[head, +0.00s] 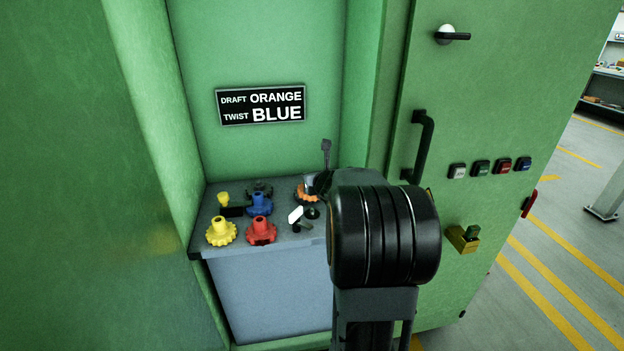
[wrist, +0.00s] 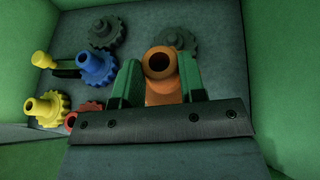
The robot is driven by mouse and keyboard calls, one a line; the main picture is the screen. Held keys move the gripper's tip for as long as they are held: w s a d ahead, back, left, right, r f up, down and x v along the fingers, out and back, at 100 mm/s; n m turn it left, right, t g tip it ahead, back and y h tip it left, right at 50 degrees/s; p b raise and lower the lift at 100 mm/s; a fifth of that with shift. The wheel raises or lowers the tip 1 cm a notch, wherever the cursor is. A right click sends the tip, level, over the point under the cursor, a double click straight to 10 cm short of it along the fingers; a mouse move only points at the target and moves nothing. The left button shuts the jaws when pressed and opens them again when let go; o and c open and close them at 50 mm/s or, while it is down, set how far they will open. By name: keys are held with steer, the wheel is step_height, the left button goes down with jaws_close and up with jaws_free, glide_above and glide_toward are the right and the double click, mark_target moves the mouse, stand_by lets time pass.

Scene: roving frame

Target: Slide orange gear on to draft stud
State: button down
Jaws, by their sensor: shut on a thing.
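The orange gear (head: 302,198) is at the back right of the grey shelf, partly hidden by my gripper (head: 316,185). In the wrist view, the green fingers of my gripper (wrist: 159,82) are shut on the hub of the orange gear (wrist: 160,64), whose open bore faces the camera. I cannot tell whether the gear touches the shelf. No draft stud can be made out. A sign (head: 261,105) on the back wall reads "DRAFT ORANGE, TWIST BLUE".
On the shelf (head: 216,193) stand a blue gear (head: 259,204), a red gear (head: 261,232), a yellow gear (head: 221,232) and a dark gear (wrist: 106,32). Another dark toothed part (wrist: 179,40) lies behind the orange gear. A white-tipped lever (head: 296,214) stands near the front. Green walls enclose the shelf.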

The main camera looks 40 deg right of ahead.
mark_target(316, 199)
steer(key=shift+f+b, duration=2.35)
steer(key=shift+b, duration=0.3)
steer(key=shift+a+f+b, duration=0.1)
steer(key=shift+f+b, duration=0.1)
steer(key=shift+b, duration=0.1)
steer(key=shift+f+b, duration=0.95)
steer(key=shift+b, duration=0.1)
steer(key=shift+s+f+b, duration=0.1)
steer(key=shift+f+b, duration=0.6)
steer(key=shift+b, duration=0.05)
steer(key=c, duration=0.6)
jaws_free()
steer(key=shift+o, duration=0.3)
steer(key=o, duration=0.3)
steer(key=shift+a, duration=0.1)
steer(key=shift+c, duration=0.6)
